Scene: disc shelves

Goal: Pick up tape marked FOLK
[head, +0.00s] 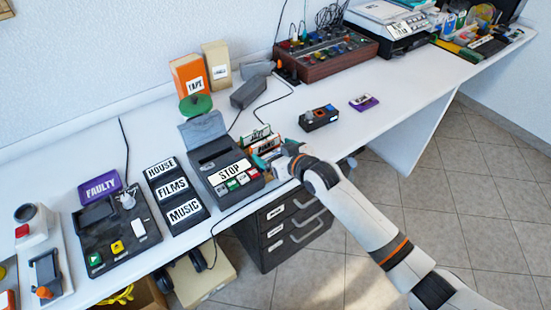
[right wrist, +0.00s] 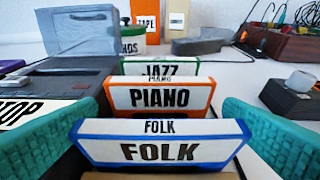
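The FOLK tape (right wrist: 160,150) has a white label with black letters and blue edges. It stands upright at the front of a short row in the right wrist view. In the head view my right gripper (head: 268,160) is at the table's front edge and mostly hides the FOLK tape. My left gripper is not in view.
A dark player with a STOP label (head: 228,172) stands just left of the tape row. A small dark device (head: 319,118) and a purple tape (head: 363,102) lie to the right. Drawers (head: 290,230) stand below the front edge.

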